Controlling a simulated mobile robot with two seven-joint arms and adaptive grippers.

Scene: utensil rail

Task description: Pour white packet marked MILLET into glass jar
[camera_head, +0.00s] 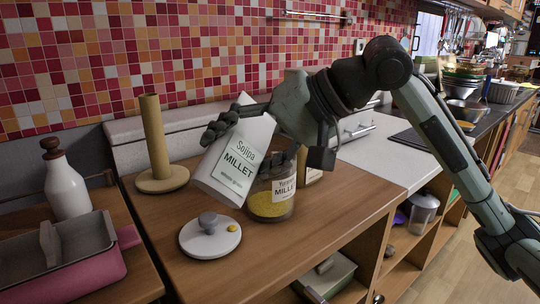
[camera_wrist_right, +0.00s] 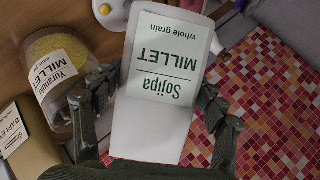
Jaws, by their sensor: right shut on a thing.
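The white packet marked MILLET (camera_head: 232,170) is in my right gripper (camera_head: 252,142), whose fingers close on its two sides. It leans, its upper end toward the right. It also shows in the right wrist view (camera_wrist_right: 165,65). The glass jar (camera_head: 271,198), also labelled MILLET, stands on the wooden counter just right of the packet. Yellow grain lies in its lower part. In the right wrist view the jar (camera_wrist_right: 58,70) is left of the packet; my fingers partly hide it in both views. My left gripper is not in view.
A white lid (camera_head: 210,238) with a grey knob and a small yellow spot lies left of the jar. A wooden paper-roll stand (camera_head: 158,150), white bottle (camera_head: 66,185) and pink tray (camera_head: 75,275) stand further left. A BARLEY container (camera_wrist_right: 22,140) is close to the jar.

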